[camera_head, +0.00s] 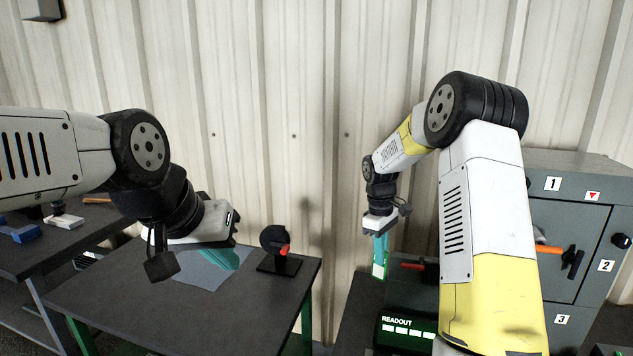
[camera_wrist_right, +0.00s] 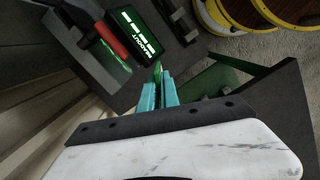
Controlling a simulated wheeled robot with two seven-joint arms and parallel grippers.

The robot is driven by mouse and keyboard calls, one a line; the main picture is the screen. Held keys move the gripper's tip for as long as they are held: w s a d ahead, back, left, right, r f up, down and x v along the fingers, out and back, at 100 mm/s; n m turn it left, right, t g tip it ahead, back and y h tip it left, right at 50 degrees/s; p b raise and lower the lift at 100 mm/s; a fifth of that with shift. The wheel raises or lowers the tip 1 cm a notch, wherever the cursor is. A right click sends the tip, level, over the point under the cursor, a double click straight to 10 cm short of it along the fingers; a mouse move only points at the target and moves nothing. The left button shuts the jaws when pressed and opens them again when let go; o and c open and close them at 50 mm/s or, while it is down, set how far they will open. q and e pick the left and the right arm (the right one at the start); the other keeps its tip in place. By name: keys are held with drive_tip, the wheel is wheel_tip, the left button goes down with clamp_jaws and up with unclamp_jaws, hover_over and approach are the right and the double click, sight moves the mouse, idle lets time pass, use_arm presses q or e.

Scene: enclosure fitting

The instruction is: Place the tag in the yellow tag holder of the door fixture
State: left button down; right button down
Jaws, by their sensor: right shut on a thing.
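My right gripper (camera_head: 380,256) hangs at the back, left of the grey cabinet, with its teal fingers pointing down. It is shut on the tag (camera_head: 378,271), a small green and white piece at the fingertips. In the right wrist view, the tag's green edge (camera_wrist_right: 157,68) shows just beyond the closed fingers (camera_wrist_right: 158,90). The grey cabinet (camera_head: 575,175) has a closed door (camera_head: 565,230) with an orange-and-black handle. I cannot make out a yellow tag holder; my right arm hides part of the cabinet. My left gripper (camera_head: 226,258) is over the left table, its finger gap unclear.
The left table (camera_head: 130,310) bears a grey mat (camera_head: 205,277) and a black stand with a red knob (camera_head: 277,248).

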drive_tip(key=s+a+f+m+y, duration=0.1)
drive_tip(key=s+a+f+m, duration=0.1)
drive_tip(key=s+f+m, duration=0.6)
drive_tip(key=shift+s+m+g, duration=0.3)
drive_tip(key=shift+s+m, duration=0.6)
drive_tip(key=shift+s, duration=0.15)
drive_tip(key=shift+a, duration=0.2)
